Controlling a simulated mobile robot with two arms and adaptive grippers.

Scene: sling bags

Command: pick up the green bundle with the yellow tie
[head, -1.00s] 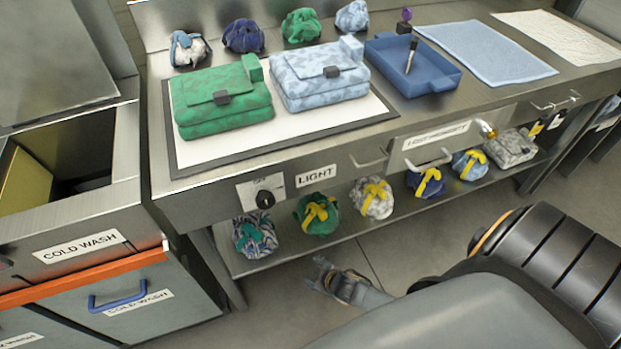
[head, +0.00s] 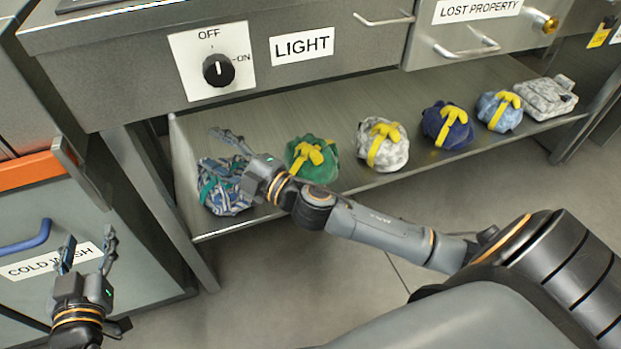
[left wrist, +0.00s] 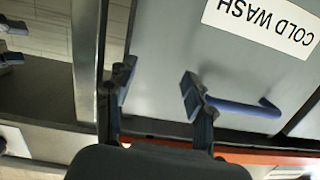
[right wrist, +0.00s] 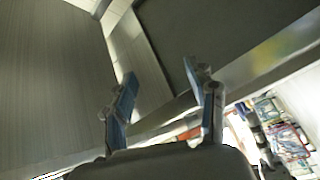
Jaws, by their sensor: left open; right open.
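The green bundle with the yellow tie (head: 318,172) sits on the lower shelf in the head view, second from the left. My right forearm and wrist pass in front of its lower edge. My right gripper (head: 222,153) is open to the left of it, at the patterned blue-and-white bundle with a teal tie (head: 215,197), partly covering that bundle; I cannot tell if they touch. The right wrist view shows its open fingers (right wrist: 162,80) with nothing between them. My left gripper (head: 88,243) is open and empty before the cold wash front, also in the left wrist view (left wrist: 157,85).
To the right on the shelf (head: 262,118) lie a white bundle (head: 392,150), a dark blue one (head: 440,128), a light blue one (head: 492,115), all with yellow ties, and a grey folded bag (head: 545,97). The counter front with a LIGHT knob (head: 218,70) overhangs the shelf.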

